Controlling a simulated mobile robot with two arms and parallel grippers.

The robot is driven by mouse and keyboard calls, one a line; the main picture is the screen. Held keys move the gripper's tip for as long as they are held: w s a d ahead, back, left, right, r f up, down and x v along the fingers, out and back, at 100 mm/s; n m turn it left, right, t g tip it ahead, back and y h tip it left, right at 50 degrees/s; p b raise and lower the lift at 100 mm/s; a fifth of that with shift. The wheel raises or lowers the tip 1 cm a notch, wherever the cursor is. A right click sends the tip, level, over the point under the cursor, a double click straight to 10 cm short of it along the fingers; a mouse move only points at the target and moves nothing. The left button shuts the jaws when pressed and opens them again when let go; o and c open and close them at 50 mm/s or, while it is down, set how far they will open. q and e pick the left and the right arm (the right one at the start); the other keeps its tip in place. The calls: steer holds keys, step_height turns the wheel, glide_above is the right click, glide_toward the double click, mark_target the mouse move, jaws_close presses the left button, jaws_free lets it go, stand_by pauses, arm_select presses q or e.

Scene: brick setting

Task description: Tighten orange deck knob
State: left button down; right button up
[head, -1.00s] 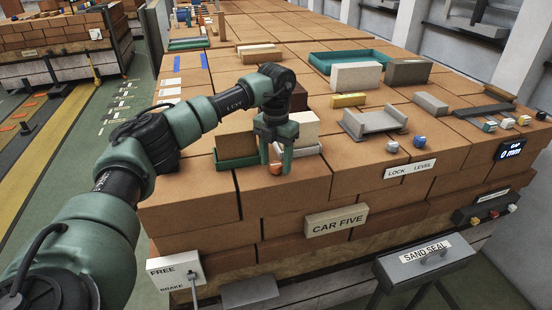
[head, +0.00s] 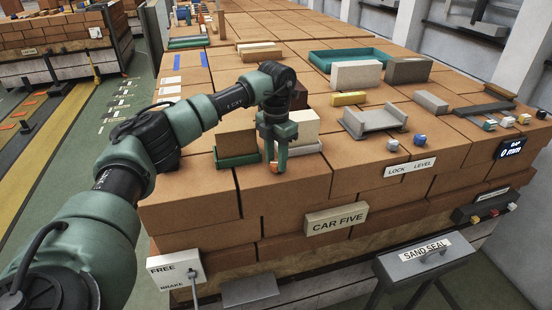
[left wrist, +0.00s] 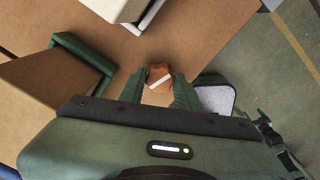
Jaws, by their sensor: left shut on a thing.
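The orange deck knob (head: 274,168) sits low on the front part of the brick deck, above the CAR FIVE plate. In the left wrist view the knob (left wrist: 156,73) is orange-brown with a white stripe across it. My left gripper (head: 275,163) points down over it and is shut on it, with one finger on each side. In the head view the fingers line up one behind the other and hide part of the knob. My right gripper is in no view.
A brown block in a green tray (head: 238,161) stands just left of the gripper, and a cream block (head: 305,124) is close behind it to the right. Grey blocks and a channel (head: 375,123) lie further right. The gap display (head: 510,148) reads 0 mm.

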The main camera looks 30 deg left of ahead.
arm_select(q)
steer(key=m, duration=0.4)
steer(key=shift+m, duration=0.3)
steer(key=m, duration=0.3)
steer(key=shift+m, duration=0.3)
steer(key=m, duration=0.4)
steer(key=shift+r, duration=0.1)
steer(key=m, duration=0.8)
steer(key=shift+m, duration=0.3)
steer(key=m, duration=0.3)
steer(key=shift+m, duration=0.4)
steer(key=m, duration=0.3)
steer(key=shift+m, duration=2)
